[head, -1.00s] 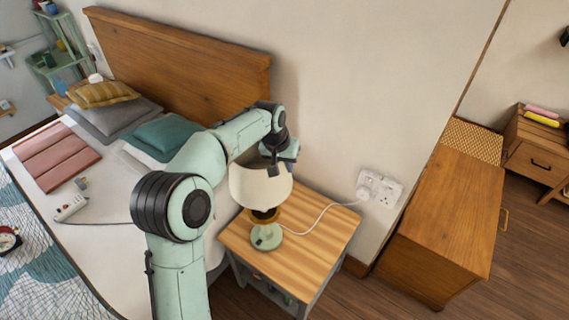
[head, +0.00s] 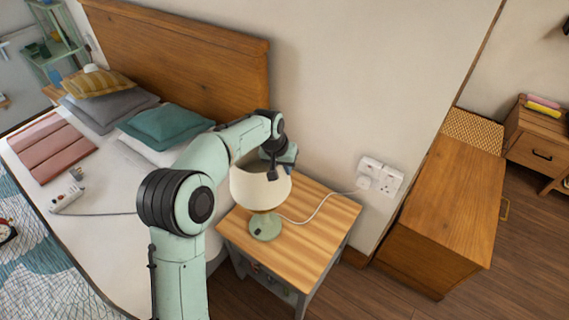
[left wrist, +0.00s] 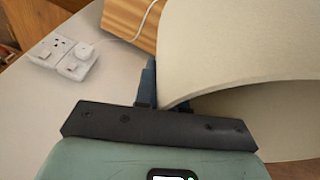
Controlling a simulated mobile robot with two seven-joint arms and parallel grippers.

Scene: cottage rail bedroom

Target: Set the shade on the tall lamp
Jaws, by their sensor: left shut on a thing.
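The cream lamp shade (head: 259,191) is over the lamp on the nightstand. The lamp's green round base (head: 265,228) stands on the wooden top, and the shade hides its upper part. I cannot tell whether the shade rests on the lamp. My left gripper (head: 272,170) comes down from behind and is shut on the shade's rim. In the left wrist view the shade (left wrist: 250,45) fills the upper right, with the gripper's dark fingers (left wrist: 162,98) at its edge. My right gripper is not in view.
The nightstand (head: 315,225) has free room right of the lamp. A white cord (head: 318,212) runs from the lamp to a wall socket (head: 380,176). The bed (head: 105,215) is at left, and a wooden cabinet (head: 450,205) stands at right.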

